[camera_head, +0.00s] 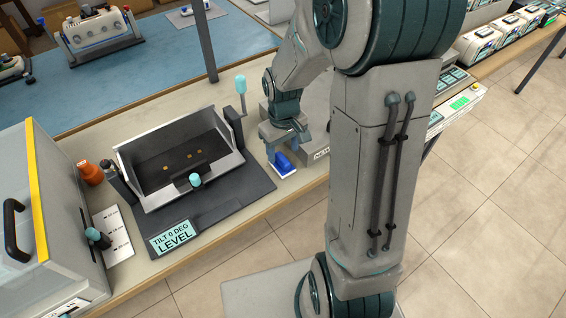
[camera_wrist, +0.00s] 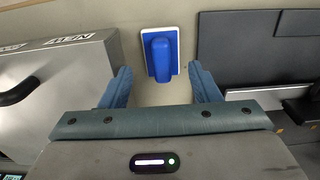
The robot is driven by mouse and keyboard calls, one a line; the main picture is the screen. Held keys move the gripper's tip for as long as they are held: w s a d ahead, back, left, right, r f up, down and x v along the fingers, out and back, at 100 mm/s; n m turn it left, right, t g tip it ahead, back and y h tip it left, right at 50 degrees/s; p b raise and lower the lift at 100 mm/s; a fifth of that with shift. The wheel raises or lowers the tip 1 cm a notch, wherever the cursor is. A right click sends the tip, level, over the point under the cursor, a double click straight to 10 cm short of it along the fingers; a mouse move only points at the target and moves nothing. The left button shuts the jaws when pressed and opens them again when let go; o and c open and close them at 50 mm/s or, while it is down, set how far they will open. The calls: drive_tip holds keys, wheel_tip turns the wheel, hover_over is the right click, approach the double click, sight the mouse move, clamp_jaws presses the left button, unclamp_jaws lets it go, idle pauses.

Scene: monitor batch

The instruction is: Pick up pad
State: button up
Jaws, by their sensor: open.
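The pad (camera_head: 284,164) is a small blue block with a raised grip on a white base, lying on the bench top. In the wrist view the blue pad (camera_wrist: 160,55) lies just beyond the gap between my fingers, roughly centred, and its whole length shows. My gripper (camera_wrist: 161,84) is open, with a blue finger on either side and nothing between them. In the head view my gripper (camera_head: 285,150) points down just above and behind the pad. The exact height above the pad is hard to tell.
A grey box marked NEW (camera_wrist: 60,85) stands close on the left in the wrist view. A dark platform (camera_head: 240,190) with a tilting tray (camera_head: 227,166) and a LEVEL sign (camera_head: 173,239) lies on the other side. A yellow-edged case (camera_head: 50,200) is at far left.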

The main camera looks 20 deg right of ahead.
sight(282, 157)
wheel_tip(282, 157, down, 5)
drive_tip(key=shift+a+f, duration=0.1)
drive_tip(key=shift+a, duration=0.05)
drive_tip(key=c, duration=0.8)
drive_tip(key=shift+o, duration=0.2)
drive_tip(key=shift+w+r, duration=0.1)
drive_tip(key=shift+r, duration=0.55)
drive_tip(key=r, duration=0.1)
drive_tip(key=s+r, duration=0.1)
drive_tip(key=r, duration=0.1)
drive_tip(key=shift+d+r, duration=0.2)
drive_tip(key=shift+r, duration=0.1)
drive_tip(key=s+d+r, duration=0.3)
drive_tip(key=s+r, duration=0.3)
drive_tip(key=s, duration=0.4)
drive_tip(key=shift+s+r, duration=0.15)
